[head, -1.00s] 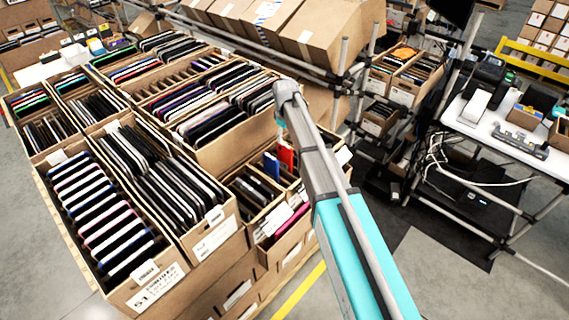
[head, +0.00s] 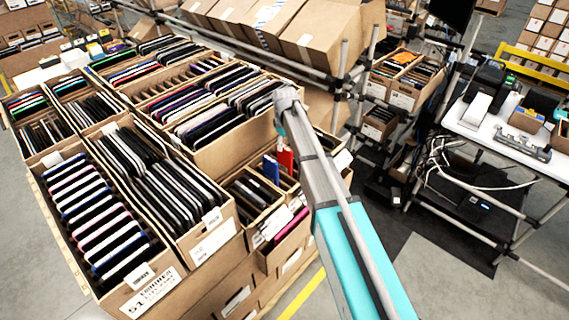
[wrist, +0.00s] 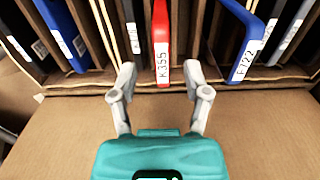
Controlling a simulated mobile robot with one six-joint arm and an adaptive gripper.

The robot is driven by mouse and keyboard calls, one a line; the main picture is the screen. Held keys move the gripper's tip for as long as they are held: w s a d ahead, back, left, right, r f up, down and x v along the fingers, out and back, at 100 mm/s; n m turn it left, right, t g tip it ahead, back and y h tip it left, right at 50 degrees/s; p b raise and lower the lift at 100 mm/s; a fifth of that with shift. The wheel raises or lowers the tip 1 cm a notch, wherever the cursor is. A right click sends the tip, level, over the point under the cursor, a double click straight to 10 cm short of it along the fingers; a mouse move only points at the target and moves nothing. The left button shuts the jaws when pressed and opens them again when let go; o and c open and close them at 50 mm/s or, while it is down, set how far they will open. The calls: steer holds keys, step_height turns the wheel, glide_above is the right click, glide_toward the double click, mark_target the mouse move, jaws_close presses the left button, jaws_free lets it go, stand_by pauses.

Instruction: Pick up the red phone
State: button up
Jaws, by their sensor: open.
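The red phone (wrist: 161,32) stands on edge in a slotted carton, with a white label reading K355 on its near end. In the head view its red end (head: 286,160) shows just left of my arm. My gripper (wrist: 159,72) is open in the wrist view, one finger on each side of the phone's labelled end. The fingertips look level with the lower part of the label, with gaps on both sides. I cannot tell how far the fingers reach in depth. In the head view my arm hides the fingers.
Blue phones stand on the left (wrist: 62,32) and right (wrist: 246,40), and a dark phone (wrist: 132,28) stands close left of the red one. Cardboard dividers run between them. The carton's front wall (wrist: 60,120) lies below my fingers. Large cartons of devices fill the left (head: 165,285).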

mark_target(284, 158)
steer(key=shift+f+b, duration=2.2)
steer(key=shift+f, duration=0.2)
jaws_close()
